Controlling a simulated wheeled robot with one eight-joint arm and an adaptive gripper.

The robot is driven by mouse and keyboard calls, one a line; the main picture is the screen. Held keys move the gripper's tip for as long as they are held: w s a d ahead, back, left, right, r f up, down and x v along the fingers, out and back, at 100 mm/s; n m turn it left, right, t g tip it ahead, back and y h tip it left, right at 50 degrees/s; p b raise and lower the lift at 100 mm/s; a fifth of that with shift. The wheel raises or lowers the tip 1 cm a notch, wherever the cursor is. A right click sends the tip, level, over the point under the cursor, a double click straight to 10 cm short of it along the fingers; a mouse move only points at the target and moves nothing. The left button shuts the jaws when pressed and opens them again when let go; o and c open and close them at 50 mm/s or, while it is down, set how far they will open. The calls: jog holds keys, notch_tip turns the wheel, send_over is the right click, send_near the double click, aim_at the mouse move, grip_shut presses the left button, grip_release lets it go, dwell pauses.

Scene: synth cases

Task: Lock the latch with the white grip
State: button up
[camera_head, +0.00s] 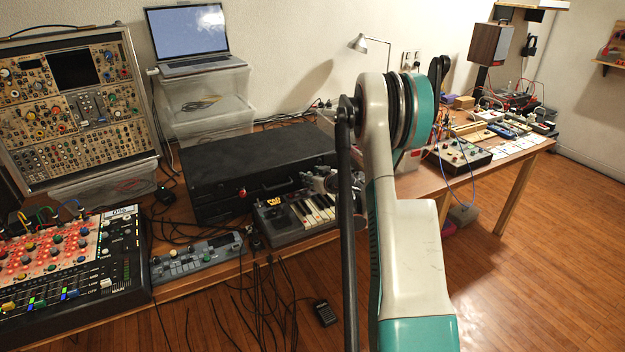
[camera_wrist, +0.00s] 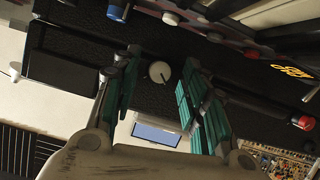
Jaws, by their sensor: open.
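A closed black case (camera_head: 255,160) lies on the bench; its dark side also shows in the wrist view (camera_wrist: 90,45). A round white grip with a dark mark (camera_wrist: 160,72) shows against the case in the wrist view. My gripper (camera_wrist: 160,82) is open, with one teal-padded finger on each side of the white grip in the picture; I cannot tell whether they touch it. In the head view my gripper (camera_head: 322,183) is at the case's front right, and I cannot make out the white grip there. A red grip (camera_head: 241,191) is on the case's front left.
A small keyboard box (camera_head: 305,213) stands close in front of the case, just below my gripper. A control strip (camera_head: 195,257) and a mixer (camera_head: 75,260) lie to the left. A laptop (camera_head: 190,40) stands on clear bins behind. Cables hang off the front edge.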

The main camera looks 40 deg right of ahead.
grip_shut()
dwell(0.5)
jog(key=shift+d+f+m+y+b, duration=0.1)
jog(key=shift+d+m+y+b, duration=0.2)
jog(key=shift+m+y, duration=0.6)
jog(key=m+y, duration=0.1)
jog(key=m, duration=0.1)
jog(key=m+t+y, duration=0.1)
jog(key=m, duration=0.1)
jog(key=shift+d+f+t, duration=0.1)
jog(key=shift+t, duration=0.2)
jog(key=m, duration=0.1)
jog(key=m+t+y, duration=0.1)
jog(key=m, duration=0.1)
jog(key=shift+d+f+m, duration=0.1)
jog(key=shift+f+m, duration=0.05)
jog(key=shift+m, duration=0.15)
jog(key=m+t, duration=0.1)
jog(key=m, duration=0.1)
jog(key=m+y, duration=0.1)
jog(key=m, duration=0.1)
jog(key=shift+f+t, duration=0.2)
jog(key=shift+t, duration=0.2)
jog(key=shift+s, duration=0.1)
